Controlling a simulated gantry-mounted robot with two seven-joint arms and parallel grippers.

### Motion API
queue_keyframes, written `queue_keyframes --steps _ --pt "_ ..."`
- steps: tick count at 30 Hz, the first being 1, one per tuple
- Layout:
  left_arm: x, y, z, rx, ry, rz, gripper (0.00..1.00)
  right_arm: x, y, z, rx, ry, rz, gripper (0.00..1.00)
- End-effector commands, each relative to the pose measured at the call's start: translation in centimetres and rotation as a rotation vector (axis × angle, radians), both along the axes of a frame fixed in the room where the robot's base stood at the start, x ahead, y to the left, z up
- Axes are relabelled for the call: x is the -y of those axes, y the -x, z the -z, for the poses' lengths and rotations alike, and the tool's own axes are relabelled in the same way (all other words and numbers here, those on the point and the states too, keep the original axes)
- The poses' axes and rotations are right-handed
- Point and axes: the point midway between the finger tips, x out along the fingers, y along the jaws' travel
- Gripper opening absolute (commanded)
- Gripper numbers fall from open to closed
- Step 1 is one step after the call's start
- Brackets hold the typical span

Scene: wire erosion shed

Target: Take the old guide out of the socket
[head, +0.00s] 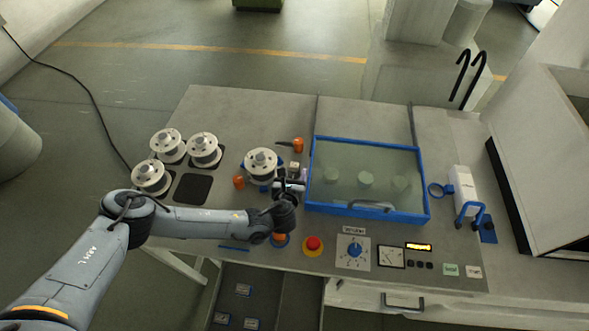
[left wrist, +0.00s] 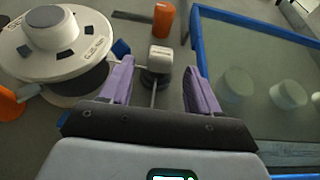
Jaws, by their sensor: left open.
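My left gripper (head: 290,187) reaches over the bench between a spool and a blue-framed box. In the left wrist view its purple fingers (left wrist: 157,88) are spread apart with nothing clasped between them. Ahead of the fingers, in line with the gap, stands a small pale grey block (left wrist: 160,56), which looks like the guide. It sits on a dark round base (left wrist: 155,78), which looks like the socket. A thin rod runs from there toward the gripper. In the head view the block (head: 294,167) is small and partly hidden by my gripper. My right gripper is not in view.
A spool (head: 261,160) stands close left of the gripper; several more stand at the back left. The blue-framed box (head: 424,190) with a clear lid is close on the right. Orange pieces (head: 298,145) stand nearby. A red button (head: 313,244) and dial panel line the front edge.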

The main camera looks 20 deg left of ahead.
Motion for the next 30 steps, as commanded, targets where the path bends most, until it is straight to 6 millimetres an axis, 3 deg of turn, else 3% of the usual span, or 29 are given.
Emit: queue_keyframes --steps 10,21,30 --pt "-0.4 -2.0 1.0 -0.001 0.0 -0.001 0.62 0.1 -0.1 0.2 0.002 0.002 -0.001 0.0" --pt "-1.2 -5.6 2.5 -0.001 0.0 -0.001 0.62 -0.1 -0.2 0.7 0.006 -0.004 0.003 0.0" --pt "-1.4 -6.0 2.7 -0.003 0.001 -0.001 0.62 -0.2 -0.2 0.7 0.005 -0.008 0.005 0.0"
